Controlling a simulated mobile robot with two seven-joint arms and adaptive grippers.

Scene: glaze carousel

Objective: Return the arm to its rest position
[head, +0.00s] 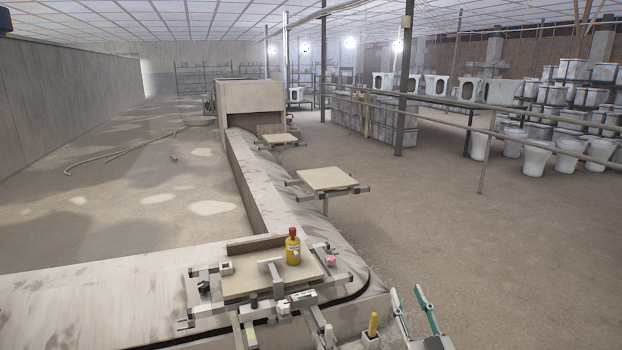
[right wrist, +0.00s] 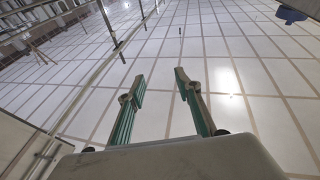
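My right gripper (head: 408,292) is at the bottom edge of the head view, right of the carousel corner. Its two green-and-grey fingers point upward and stand apart, with nothing between them. In the right wrist view the same gripper (right wrist: 158,78) is open and empty, with the white ceiling panels behind its fingers. Most of the right arm is out of the frame. My left gripper is not in view.
The carousel track (head: 257,180) carries a near board (head: 240,287) with a yellow bottle (head: 293,250) on it. A yellow-handled tool (head: 373,325) stands in a small holder left of my right gripper. Farther boards (head: 327,179) hang along the track. Open floor (head: 500,255) lies to the right.

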